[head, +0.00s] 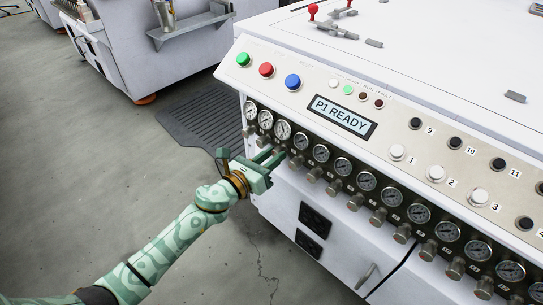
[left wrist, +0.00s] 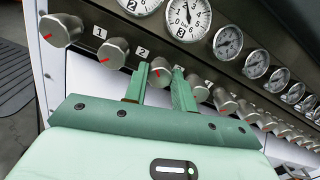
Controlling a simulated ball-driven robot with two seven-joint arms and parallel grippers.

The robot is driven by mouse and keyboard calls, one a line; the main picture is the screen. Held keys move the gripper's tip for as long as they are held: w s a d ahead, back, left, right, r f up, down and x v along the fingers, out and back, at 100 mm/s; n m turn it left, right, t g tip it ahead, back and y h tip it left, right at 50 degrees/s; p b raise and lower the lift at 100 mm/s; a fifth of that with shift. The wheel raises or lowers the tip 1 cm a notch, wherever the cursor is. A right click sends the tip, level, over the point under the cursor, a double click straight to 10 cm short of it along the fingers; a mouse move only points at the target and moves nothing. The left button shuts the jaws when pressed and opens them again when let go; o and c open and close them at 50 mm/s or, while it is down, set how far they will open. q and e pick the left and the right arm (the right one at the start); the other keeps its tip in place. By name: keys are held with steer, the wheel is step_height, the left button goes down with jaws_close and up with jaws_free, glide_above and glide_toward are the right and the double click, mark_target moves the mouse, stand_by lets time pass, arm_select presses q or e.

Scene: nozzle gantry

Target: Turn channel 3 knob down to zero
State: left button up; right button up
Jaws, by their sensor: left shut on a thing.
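The channel 3 knob (left wrist: 160,70) is a round metal knob with a red mark, third from the left end of the row. In the left wrist view it sits between the two green fingers of my left gripper (left wrist: 160,88), which is shut on it. The fingers hide part of its sides. The channel 3 gauge (left wrist: 187,16) is above it, with a dark needle pointing roughly upward; it also shows in the head view (head: 283,130). In the head view my left gripper (head: 275,157) reaches the left end of the knob row. My right gripper is not in view.
The channel 2 knob (left wrist: 113,52) and the channel 1 knob (left wrist: 60,28) stand close on the left; another knob (left wrist: 197,87) is close on the right. The display (head: 342,116) reads "P1 READY". A dark floor mat (head: 205,115) lies left of the machine.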

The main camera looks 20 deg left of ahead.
arm_select(q)
steer(key=shift+r+n, duration=0.1)
steer(key=shift+n, duration=0.8)
steer(key=shift+n+p, duration=0.3)
steer(key=shift+n, duration=0.2)
steer(key=n+p, duration=0.1)
steer(key=n, duration=0.2)
steer(key=shift+a+n, duration=0.1)
steer(key=shift+n, duration=0.2)
steer(key=n+p, duration=0.3)
steer(key=n, duration=0.6)
steer(key=shift+n, duration=0.3)
steer(key=shift+f+n+p, duration=0.25)
steer(key=shift+n+p, duration=0.2)
steer(key=shift+n, duration=0.75)
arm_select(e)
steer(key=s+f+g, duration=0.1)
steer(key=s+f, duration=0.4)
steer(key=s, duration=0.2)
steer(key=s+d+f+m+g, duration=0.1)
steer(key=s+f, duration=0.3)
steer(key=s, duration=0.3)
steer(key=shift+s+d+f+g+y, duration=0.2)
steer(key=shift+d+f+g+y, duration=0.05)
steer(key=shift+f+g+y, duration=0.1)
arm_select(q)
steer(key=o, duration=1)
